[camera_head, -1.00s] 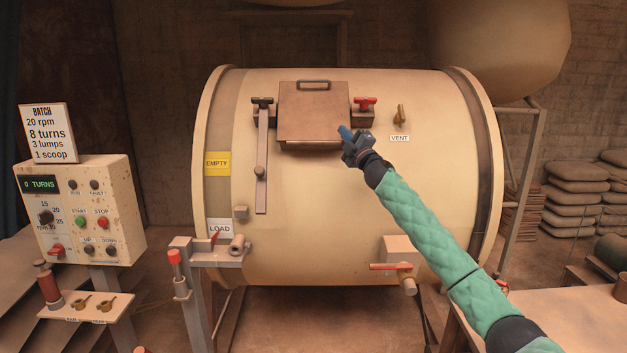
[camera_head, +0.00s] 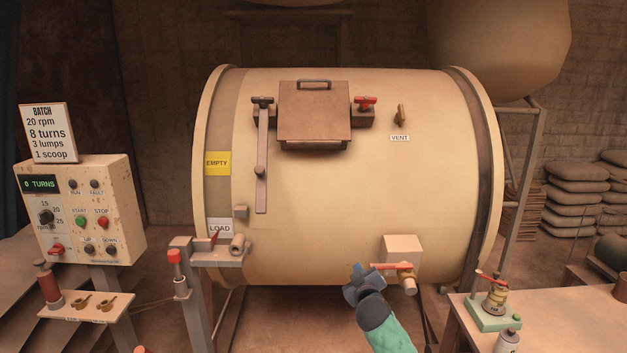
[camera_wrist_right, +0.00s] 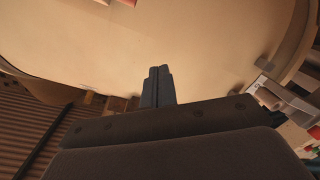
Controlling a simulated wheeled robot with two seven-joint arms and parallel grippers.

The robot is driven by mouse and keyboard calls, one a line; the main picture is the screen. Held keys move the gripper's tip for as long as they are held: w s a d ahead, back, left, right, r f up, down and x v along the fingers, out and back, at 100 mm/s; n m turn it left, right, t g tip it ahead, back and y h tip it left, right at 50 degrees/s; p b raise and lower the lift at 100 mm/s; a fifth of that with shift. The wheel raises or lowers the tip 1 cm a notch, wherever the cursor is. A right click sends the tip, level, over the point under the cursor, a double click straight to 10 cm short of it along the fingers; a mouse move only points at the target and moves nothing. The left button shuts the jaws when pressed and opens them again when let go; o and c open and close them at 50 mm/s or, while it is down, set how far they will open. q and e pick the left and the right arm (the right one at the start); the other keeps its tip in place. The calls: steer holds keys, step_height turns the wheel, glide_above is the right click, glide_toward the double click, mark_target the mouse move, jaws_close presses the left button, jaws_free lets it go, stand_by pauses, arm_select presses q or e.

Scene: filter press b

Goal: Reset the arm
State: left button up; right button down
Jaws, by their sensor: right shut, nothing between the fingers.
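My right gripper (camera_head: 357,272) is low in front of the big cream drum (camera_head: 320,220), just left of the red-handled valve (camera_head: 392,267) in the head view. Its fingers are shut with nothing between them. In the right wrist view the closed fingers (camera_wrist_right: 158,80) point toward the drum's cream surface, and I cannot tell the exact gap. My right arm comes up from the bottom edge in its green sleeve. My left gripper is not in view.
The drum's hatch (camera_head: 313,112) is closed. The control panel (camera_head: 85,215) and a post with a red top (camera_head: 174,258) stand at left.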

steer(key=s+d+f+m+g+h, duration=0.1)
steer(key=s+d+f+m+g, duration=0.15)
steer(key=s+f, duration=0.85)
steer(key=s+d+f+m+g, duration=0.2)
steer(key=s+f+g, duration=0.3)
steer(key=s, duration=0.9)
steer(key=s+d+f+m+g, duration=0.1)
steer(key=s+d+f+g, duration=0.15)
steer(key=s, duration=1.25)
steer(key=s+d+f+m+g, duration=0.1)
steer(key=s+f+g, duration=0.25)
steer(key=s, duration=1.15)
step_height(320, 180, down, 28)
steer(key=w+a+g+b, duration=0.1)
steer(key=w+a+b, duration=0.1)
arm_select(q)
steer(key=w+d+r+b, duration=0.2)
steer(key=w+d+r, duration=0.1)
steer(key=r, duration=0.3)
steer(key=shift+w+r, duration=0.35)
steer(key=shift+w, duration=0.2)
arm_select(e)
steer(key=s+f, duration=0.4)
steer(key=f, duration=0.7)
steer(key=s+f, duration=0.4)
steer(key=f, duration=0.8)
steer(key=shift+d+f+n+g, duration=0.15)
steer(key=shift+f+n+g, duration=0.05)
steer(key=shift+n+g, duration=0.2)
